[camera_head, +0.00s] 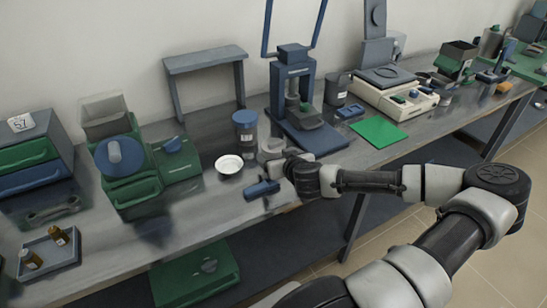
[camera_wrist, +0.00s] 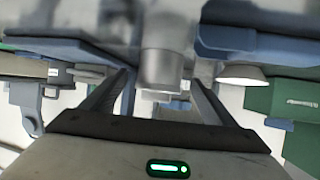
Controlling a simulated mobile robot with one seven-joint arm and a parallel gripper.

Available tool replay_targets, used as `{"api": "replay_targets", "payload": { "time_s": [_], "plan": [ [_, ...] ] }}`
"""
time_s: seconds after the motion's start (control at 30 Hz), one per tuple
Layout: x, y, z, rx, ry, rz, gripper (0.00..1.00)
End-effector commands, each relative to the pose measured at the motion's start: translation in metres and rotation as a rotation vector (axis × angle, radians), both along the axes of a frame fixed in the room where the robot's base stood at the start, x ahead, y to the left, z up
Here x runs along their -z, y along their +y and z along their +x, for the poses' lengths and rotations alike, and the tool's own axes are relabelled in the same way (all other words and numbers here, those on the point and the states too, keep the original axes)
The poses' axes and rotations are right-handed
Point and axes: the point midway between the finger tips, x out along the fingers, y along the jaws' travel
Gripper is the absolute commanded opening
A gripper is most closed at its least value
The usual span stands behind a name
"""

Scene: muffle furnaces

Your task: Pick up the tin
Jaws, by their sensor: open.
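The tin (camera_wrist: 164,62) appears to be the plain grey cylinder in the middle of the wrist view, between the two dark fingers of my gripper (camera_wrist: 160,82). A gap shows on each side of it, so the fingers are apart and not closed on it. In the head view, a small pale grey round tin (camera_head: 270,147) stands on the bench right at the end of my gripper (camera_head: 282,160), which partly hides it. Whether the fingers are level with its body is hard to tell.
A white bowl (camera_head: 229,164) stands left of the tin, and a jar with a blue lid (camera_head: 245,132) stands behind. A blue press (camera_head: 295,95) is to the right. A green furnace (camera_head: 128,165) is further left. A blue object (camera_head: 262,189) lies by the front edge.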

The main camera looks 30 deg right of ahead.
Motion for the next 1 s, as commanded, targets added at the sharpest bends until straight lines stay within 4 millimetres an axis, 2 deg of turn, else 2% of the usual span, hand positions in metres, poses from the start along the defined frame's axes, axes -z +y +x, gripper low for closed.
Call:
{"api": "replay_targets", "payload": {
  "time_s": [0.13, 0.4, 0.7, 0.77, 1.0],
  "plan": [
    [0.007, -0.002, 0.009, 0.002, 0.0, 0.006, 0.8],
    [0.023, -0.011, 0.04, 0.002, -0.001, 0.003, 0.8],
    [0.025, -0.012, 0.045, 0.0, 0.001, -0.001, 0.8],
    [0.025, -0.012, 0.045, 0.0, 0.001, -0.001, 0.73],
    [0.025, -0.012, 0.045, 0.001, 0.001, 0.0, 0.33]
  ]
}}
